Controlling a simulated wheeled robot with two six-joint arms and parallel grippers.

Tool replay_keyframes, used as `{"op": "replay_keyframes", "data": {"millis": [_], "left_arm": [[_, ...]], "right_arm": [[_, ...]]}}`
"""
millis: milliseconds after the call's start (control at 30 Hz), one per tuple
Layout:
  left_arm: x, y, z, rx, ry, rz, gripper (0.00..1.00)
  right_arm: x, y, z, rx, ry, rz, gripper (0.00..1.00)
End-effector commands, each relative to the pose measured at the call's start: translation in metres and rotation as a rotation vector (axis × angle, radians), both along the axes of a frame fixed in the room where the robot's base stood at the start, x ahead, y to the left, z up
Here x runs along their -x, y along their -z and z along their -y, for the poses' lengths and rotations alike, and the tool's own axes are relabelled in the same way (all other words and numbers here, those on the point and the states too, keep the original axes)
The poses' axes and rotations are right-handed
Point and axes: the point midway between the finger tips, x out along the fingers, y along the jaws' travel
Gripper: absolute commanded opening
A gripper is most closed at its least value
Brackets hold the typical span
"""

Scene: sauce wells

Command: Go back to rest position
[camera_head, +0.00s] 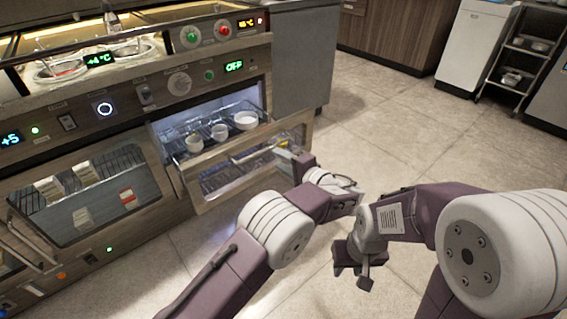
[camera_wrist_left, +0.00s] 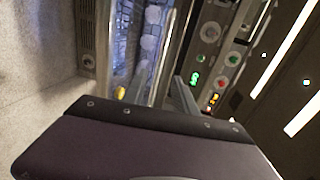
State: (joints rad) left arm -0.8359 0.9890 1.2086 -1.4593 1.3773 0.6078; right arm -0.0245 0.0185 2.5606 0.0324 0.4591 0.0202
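My left gripper (camera_head: 290,158) is by the right end of the pulled-out drawer front (camera_head: 235,165) in the head view. In the left wrist view its two fingers (camera_wrist_left: 160,92) stand apart with no object clearly held between them; whether they touch the drawer cannot be told. My right gripper (camera_head: 353,276) hangs low over the floor, its dark fingers apart and empty, away from the counter.
The lit drawer holds white bowls (camera_head: 246,120) on a wire rack. Sauce wells (camera_head: 65,71) are set in the counter top at left. A glass-fronted compartment (camera_head: 75,195) is below. Open tiled floor (camera_head: 390,120) lies at right, with a shelf cart (camera_head: 520,60) behind.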

Motion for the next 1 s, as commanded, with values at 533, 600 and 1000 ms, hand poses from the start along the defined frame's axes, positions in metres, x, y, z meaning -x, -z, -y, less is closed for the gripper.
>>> {"op": "replay_keyframes", "data": {"millis": [533, 600, 1000], "left_arm": [[-0.02, -0.046, -0.052, 0.043, -0.102, 0.044, 0.34], [-0.026, -0.087, -0.102, 0.074, -0.188, 0.077, 0.34], [0.189, -0.053, -0.307, 0.721, -0.756, -0.396, 0.34]], "right_arm": [[0.0, -0.015, 0.0, 0.0, 0.0, 0.0, 0.36], [0.0, -0.025, 0.0, 0.0, 0.0, 0.0, 0.36], [0.0, -0.077, 0.0, 0.0, 0.0, 0.0, 0.36]]}}
